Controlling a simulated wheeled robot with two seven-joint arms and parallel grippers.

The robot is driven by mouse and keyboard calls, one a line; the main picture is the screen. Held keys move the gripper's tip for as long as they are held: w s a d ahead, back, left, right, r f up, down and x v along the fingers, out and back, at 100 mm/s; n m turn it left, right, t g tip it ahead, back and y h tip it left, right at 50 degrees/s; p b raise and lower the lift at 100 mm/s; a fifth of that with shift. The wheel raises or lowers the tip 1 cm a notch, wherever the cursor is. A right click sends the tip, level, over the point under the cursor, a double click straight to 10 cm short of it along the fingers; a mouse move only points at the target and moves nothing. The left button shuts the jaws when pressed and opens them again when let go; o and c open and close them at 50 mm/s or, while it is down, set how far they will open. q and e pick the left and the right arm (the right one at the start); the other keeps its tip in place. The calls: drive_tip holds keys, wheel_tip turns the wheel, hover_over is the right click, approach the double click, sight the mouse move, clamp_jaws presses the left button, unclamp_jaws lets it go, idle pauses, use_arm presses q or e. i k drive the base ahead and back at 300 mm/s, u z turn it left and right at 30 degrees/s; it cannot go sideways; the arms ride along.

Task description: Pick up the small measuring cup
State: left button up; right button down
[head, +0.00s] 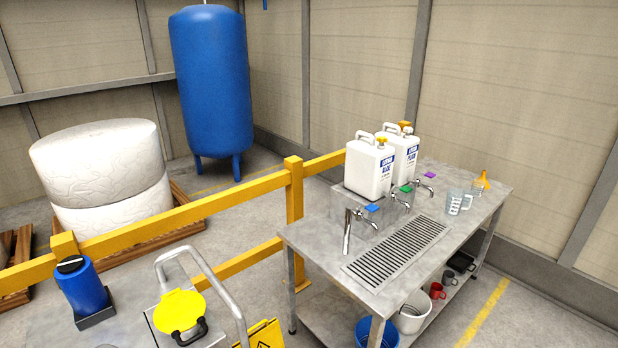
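Two clear measuring cups stand close together at the right end of the steel table (325,250). The left one (454,201) looks larger and carries white markings. The right one (467,202) looks smaller, partly overlapped by the first, and I take it as the small measuring cup. Both look upright; their contents are too small to tell. Neither of my grippers is in view.
An orange funnel (481,183) stands just behind the cups. White canisters (369,168), taps (347,232) and a drain grate (398,250) occupy the table's middle. A yellow railing (215,206) runs left of the table.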

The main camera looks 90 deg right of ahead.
sight(469, 192)
drive_tip(key=z, duration=4.95)
drive_tip(key=i, duration=5.05)
drive_tip(key=u, duration=1.3)
